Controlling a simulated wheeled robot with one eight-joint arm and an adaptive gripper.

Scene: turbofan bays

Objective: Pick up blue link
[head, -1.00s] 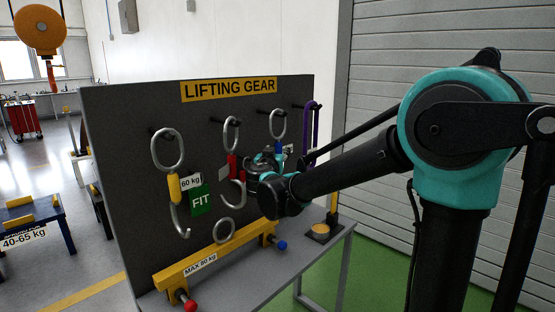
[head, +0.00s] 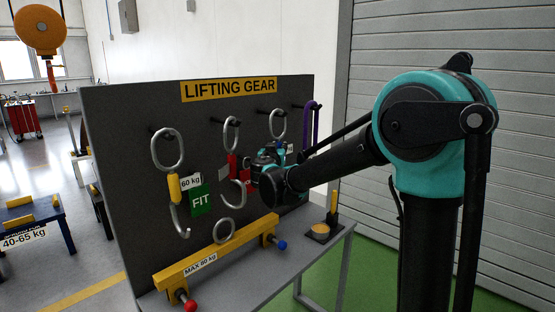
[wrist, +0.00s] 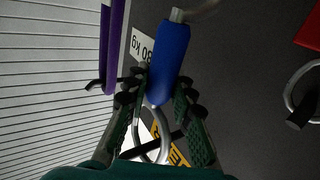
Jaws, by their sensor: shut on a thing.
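The blue link has a blue sleeve (wrist: 168,62) with metal rings at its ends. In the wrist view its sleeve stands between the fingers of my gripper (wrist: 158,95), which is shut on it. In the head view, the link's upper ring (head: 278,124) still hangs at a peg on the dark LIFTING GEAR board (head: 140,105). My gripper (head: 268,157) is at the board there and hides most of the link's lower part.
A yellow link (head: 174,189) and a red link (head: 232,167) hang to the left, with a green FIT tag (head: 201,200). A purple sling (head: 307,122) hangs close on the right. A yellow beam (head: 215,253) lies on the bench below.

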